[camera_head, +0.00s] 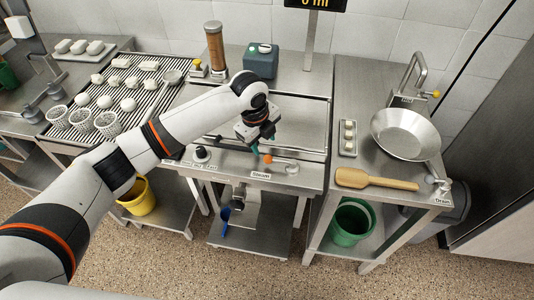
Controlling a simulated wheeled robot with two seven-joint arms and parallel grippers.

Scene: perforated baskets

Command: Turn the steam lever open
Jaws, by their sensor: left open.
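The steam lever (280,161) is on the front panel of the steel counter unit, above a small label that reads Steam. It has an orange-red tip at its left end and a silvery pivot at its right. My left gripper (264,144) reaches in from the left and points down just above the lever's orange tip. Its dark fingers with teal parts are open, and I see nothing held between them. I cannot tell whether a finger touches the tip. My right gripper is out of view.
A black knob (201,153) is left of the lever. A wooden paddle (376,180) and a metal pan (404,134) lie on the right counter. White perforated baskets (82,119) stand on the left rack. A yellow bucket (138,197) and green bucket (351,222) are below.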

